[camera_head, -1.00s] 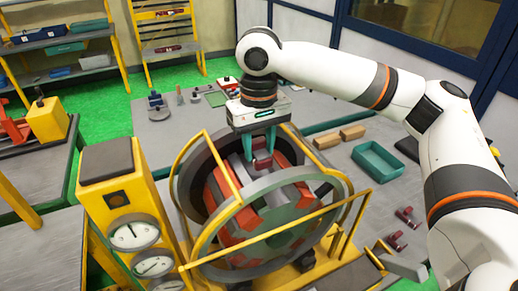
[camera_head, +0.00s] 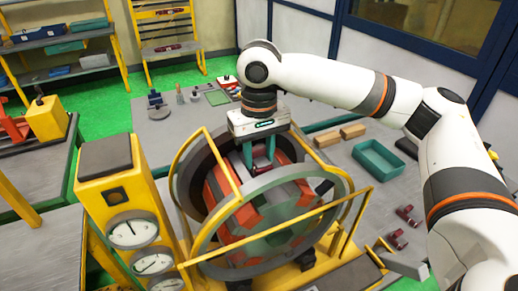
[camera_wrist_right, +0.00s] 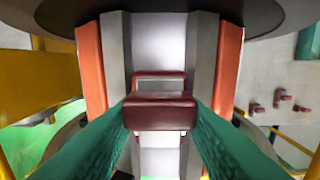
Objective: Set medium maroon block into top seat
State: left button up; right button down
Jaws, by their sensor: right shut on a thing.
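The stator (camera_head: 232,188) is a ring with orange-red and grey segments inside a yellow-framed machine. My right gripper (camera_head: 258,164) points down into the top of the ring, its green fingers partly hidden by the ring. In the right wrist view, the gripper (camera_wrist_right: 160,122) is shut on a maroon block (camera_wrist_right: 160,113), a bar with a thinner loop behind it. The block sits between grey walls flanked by orange segments, over the top seat. I cannot tell whether it touches the seat floor. In the head view the block is mostly hidden. My left gripper is not in view.
Yellow rails (camera_head: 285,232) cross the front of the ring. A yellow gauge box (camera_head: 122,215) stands at left.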

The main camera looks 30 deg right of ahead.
aim_at(259, 159)
jog(key=shift+f, duration=0.15)
dwell(0.7)
jog(key=c, duration=0.9)
grip_release()
jog(key=shift+f, duration=0.1)
jog(key=shift+o, duration=0.2)
notch_tip(259, 159, up, 12)
jog(key=shift+b, duration=0.4)
